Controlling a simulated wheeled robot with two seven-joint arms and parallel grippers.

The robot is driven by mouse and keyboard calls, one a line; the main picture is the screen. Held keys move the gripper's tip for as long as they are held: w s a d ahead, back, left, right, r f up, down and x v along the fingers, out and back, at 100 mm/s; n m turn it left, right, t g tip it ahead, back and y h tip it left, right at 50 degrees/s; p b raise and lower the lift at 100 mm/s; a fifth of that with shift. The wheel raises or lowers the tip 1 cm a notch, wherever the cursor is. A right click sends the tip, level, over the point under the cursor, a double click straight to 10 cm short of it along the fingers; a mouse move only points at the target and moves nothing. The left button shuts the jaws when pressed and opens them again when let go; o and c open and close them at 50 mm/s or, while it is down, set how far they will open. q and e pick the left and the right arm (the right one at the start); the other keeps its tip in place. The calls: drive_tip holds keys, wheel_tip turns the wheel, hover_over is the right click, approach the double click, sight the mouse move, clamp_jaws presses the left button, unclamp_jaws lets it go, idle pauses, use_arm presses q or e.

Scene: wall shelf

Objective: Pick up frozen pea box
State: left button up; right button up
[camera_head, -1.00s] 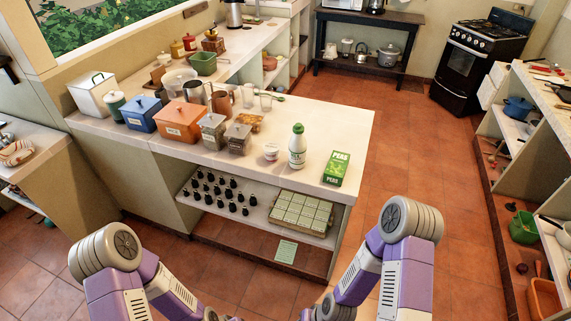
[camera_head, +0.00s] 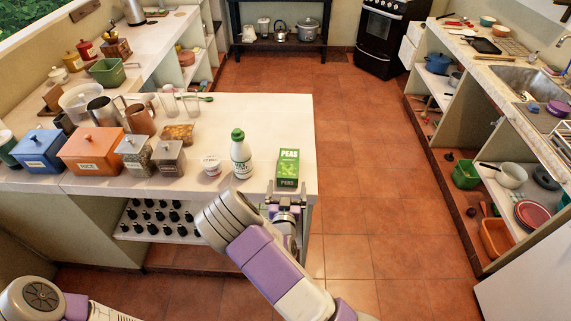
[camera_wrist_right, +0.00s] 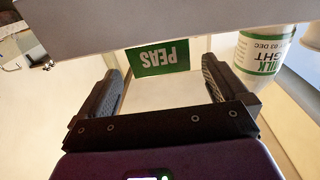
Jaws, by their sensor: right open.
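The green frozen pea box (camera_head: 288,168) stands on the white counter near its front right corner. My right gripper (camera_head: 286,204) is just in front of the box at the counter's front edge. In the right wrist view the two black fingers of the gripper (camera_wrist_right: 163,78) are spread apart. The green PEAS face of the box (camera_wrist_right: 160,58) shows upside down between and beyond the fingers, with no grip on it. My left arm shows at the lower left of the head view, but its gripper is out of the picture.
A milk bottle (camera_head: 241,156) stands close left of the box; it also shows in the right wrist view (camera_wrist_right: 265,50). A small white cup (camera_head: 211,166) and several canisters stand farther left. The counter (camera_head: 270,115) behind the box is clear.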

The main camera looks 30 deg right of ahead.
sight(287, 179)
drive_tip(key=x, duration=0.4)
drive_tip(key=r+x, duration=0.1)
drive_tip(key=x, duration=0.1)
drive_tip(key=shift+c, duration=0.5)
